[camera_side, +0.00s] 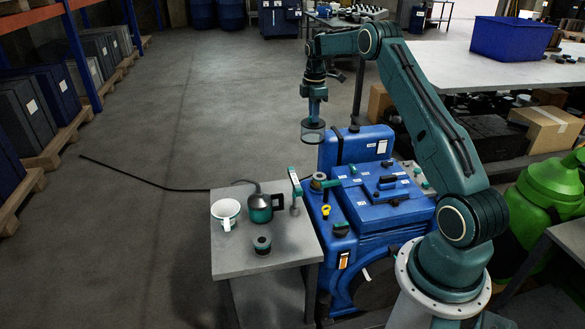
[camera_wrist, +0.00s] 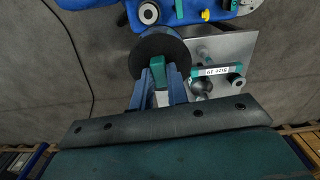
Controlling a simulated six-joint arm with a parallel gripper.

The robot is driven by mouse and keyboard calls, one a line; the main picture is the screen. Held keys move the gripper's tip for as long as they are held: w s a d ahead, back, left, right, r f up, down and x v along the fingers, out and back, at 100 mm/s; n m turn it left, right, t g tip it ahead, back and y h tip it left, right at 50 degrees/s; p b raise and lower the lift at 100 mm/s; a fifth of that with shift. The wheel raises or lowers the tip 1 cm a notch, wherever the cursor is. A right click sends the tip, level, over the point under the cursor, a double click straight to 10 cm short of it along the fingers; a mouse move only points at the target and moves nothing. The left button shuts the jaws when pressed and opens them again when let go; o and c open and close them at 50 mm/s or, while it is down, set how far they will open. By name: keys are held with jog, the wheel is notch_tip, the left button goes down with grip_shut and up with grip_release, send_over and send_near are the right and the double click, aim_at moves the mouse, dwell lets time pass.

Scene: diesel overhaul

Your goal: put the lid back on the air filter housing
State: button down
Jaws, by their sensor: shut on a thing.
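My gripper (camera_wrist: 160,82) is shut on a teal grip of a round, dark-faced part, which I take to be the lid (camera_wrist: 142,55). A round fitting (camera_side: 318,178) with a pale ring sits on the engine's left side, below the lid. I cannot tell whether this is the air filter housing. The lid hides part of the engine in the wrist view.
A grey side table (camera_side: 228,262) left of the engine holds a white cup-like vessel (camera_side: 225,212), a teal oil can (camera_side: 260,208), a small dark cylinder (camera_side: 262,244) and an upright teal-topped tool (camera_side: 295,185). A workbench (camera_side: 480,66) stands behind right. The floor at left is mostly open.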

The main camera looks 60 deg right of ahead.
jog(key=s+d+m, duration=0.1)
jog(key=d, duration=0.4)
notch_tip(320, 180, down, 11)
jog(key=shift+f, duration=0.2)
jog(key=shift+f, duration=0.1)
notch_tip(320, 180, down, 6)
dwell(0.9)
jog(key=shift+f, duration=3.15)
dwell(0.9)
jog(key=c, duration=1.1)
grip_release()
jog(key=shift+o, duration=0.2)
